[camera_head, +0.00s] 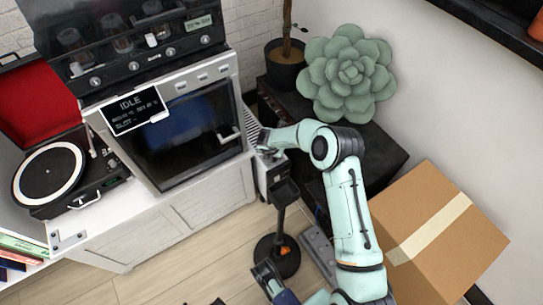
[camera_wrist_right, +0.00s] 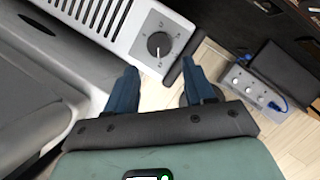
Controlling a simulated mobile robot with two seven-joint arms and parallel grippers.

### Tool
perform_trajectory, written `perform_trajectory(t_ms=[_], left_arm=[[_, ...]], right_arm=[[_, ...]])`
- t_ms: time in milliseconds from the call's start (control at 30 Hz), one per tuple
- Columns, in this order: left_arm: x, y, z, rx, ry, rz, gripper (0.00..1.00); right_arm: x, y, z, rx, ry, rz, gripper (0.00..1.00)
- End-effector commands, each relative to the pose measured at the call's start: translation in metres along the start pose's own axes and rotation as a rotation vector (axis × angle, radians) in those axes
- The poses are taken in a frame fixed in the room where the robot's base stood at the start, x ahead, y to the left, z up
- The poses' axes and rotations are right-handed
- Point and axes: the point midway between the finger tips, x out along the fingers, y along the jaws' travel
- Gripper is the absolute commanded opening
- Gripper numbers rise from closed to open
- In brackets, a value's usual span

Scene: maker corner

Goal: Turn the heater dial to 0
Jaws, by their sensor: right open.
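The heater (camera_head: 262,172) is a pale unit beside the white cabinet in the head view. In the right wrist view its panel (camera_wrist_right: 121,24) has vent slots. Its round dark grey dial (camera_wrist_right: 159,45) has a pale pointer line toward the picture's bottom. The scale marks are too small to read. My right gripper (camera_wrist_right: 158,66) is open and empty; its dark blue fingertips are apart just below the dial in the picture. Contact is not visible. In the head view my right forearm partly covers the heater. A dark gripper, seemingly my left (camera_head: 266,276), shows at the bottom edge; its opening is unclear.
A black stand base (camera_head: 276,258) and a grey power strip (camera_head: 318,252) are on the floor near the heater. A cardboard box (camera_head: 440,235) is at the right. A turntable (camera_head: 60,178) sits on the left, and a plant (camera_head: 348,72) behind my right arm.

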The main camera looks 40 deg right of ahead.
Motion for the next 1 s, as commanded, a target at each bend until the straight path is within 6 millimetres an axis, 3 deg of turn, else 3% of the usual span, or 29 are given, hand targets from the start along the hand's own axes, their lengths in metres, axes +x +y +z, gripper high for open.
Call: perform_trajectory(t_ms=[33, 100, 300, 500, 800, 833, 933, 1000], left_arm=[[0.008, -0.003, -0.006, -0.002, 0.016, -0.002, 0.00], [0.013, -0.004, -0.013, -0.003, 0.039, -0.003, 0.00], [0.028, -0.015, -0.015, -0.013, 0.041, -0.019, 0.00], [0.034, -0.025, 0.000, -0.024, -0.004, -0.038, 0.00], [0.035, -0.026, 0.002, -0.026, -0.012, -0.040, 0.00], [0.035, -0.026, 0.002, -0.026, -0.012, -0.040, 0.00], [0.035, -0.026, 0.002, -0.026, -0.012, -0.040, 0.00], [0.035, -0.026, 0.002, -0.026, -0.011, -0.040, 0.00]], right_arm=[[0.017, -0.001, -0.002, 0.001, 0.002, -0.002, 0.53], [0.032, -0.001, -0.002, 0.002, 0.002, -0.003, 0.53], [0.065, -0.001, -0.001, 0.001, 0.001, -0.002, 0.53], [0.080, 0.000, 0.000, 0.000, 0.000, -0.001, 0.53], [0.081, 0.000, 0.000, 0.000, -0.001, 0.000, 0.53], [0.081, 0.000, 0.000, 0.000, -0.001, 0.000, 0.50], [0.081, 0.000, 0.000, 0.000, -0.001, 0.000, 0.17], [0.081, 0.000, 0.000, 0.000, 0.000, 0.000, 0.12]])
